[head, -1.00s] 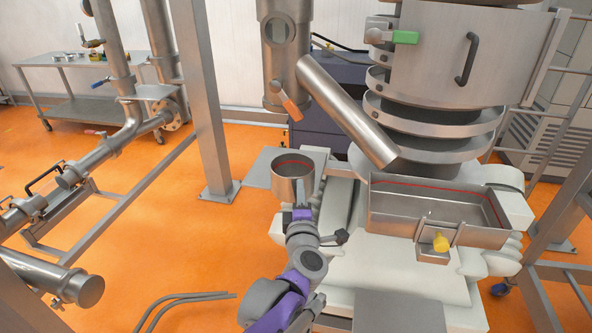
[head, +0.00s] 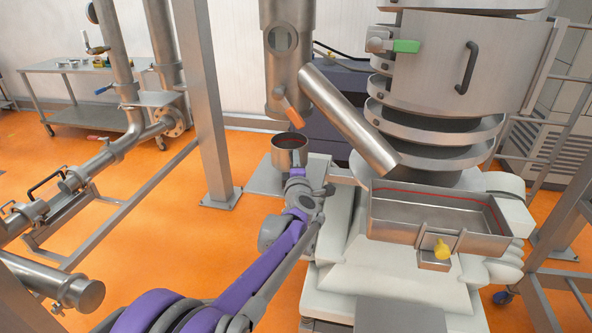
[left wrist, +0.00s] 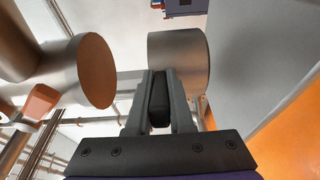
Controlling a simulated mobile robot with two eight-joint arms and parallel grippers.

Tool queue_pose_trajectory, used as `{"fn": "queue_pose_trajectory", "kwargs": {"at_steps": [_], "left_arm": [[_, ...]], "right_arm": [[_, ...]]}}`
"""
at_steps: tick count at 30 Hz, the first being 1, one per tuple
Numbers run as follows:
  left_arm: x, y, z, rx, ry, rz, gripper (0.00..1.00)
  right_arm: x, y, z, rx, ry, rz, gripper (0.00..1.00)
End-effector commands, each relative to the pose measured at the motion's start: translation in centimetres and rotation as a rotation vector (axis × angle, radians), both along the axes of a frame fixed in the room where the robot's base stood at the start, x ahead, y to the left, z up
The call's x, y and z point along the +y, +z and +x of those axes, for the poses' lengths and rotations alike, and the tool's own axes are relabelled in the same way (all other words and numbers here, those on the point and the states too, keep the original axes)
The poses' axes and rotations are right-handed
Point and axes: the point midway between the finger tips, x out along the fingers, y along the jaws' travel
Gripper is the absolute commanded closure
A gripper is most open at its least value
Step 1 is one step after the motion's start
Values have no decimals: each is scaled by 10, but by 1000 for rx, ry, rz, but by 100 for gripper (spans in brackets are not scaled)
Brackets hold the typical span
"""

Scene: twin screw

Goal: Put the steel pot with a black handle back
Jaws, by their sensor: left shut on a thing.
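The steel pot (head: 289,150) is upright below the vertical steel pipe with the orange lever, seen in the head view. My left gripper (head: 296,181) is at the near side of the pot. In the left wrist view the gripper (left wrist: 158,95) is shut on the black handle (left wrist: 158,105), with the pot's steel wall (left wrist: 180,62) just beyond the fingers. I cannot tell whether the pot's base touches the grey plate (head: 247,177) behind it. My right gripper is not in view.
The vertical pipe (head: 286,75) with its orange lever (head: 290,108) hangs close above the pot. A slanted steel tube (head: 345,118) is to the right, above a rectangular steel tray (head: 440,208). A steel post (head: 212,100) stands to the left. Orange floor lies open left of my arm.

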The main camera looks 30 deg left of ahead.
Motion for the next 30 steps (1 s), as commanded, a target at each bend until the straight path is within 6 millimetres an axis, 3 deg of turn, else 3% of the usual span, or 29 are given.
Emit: {"fn": "queue_pose_trajectory", "kwargs": {"at_steps": [7, 19, 20, 24, 30], "left_arm": [[2, -33, 3, 0, 0, 0, 100], [2, -39, 3, 0, 0, 1, 100], [2, -39, 3, 0, 0, 0, 75], [2, -38, 3, 0, 0, 0, 50], [2, -38, 3, 0, 0, 0, 50]], "right_arm": [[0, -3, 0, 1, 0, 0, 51], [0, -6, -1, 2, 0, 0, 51], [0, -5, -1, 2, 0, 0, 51], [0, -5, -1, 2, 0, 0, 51], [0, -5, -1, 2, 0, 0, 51]]}}
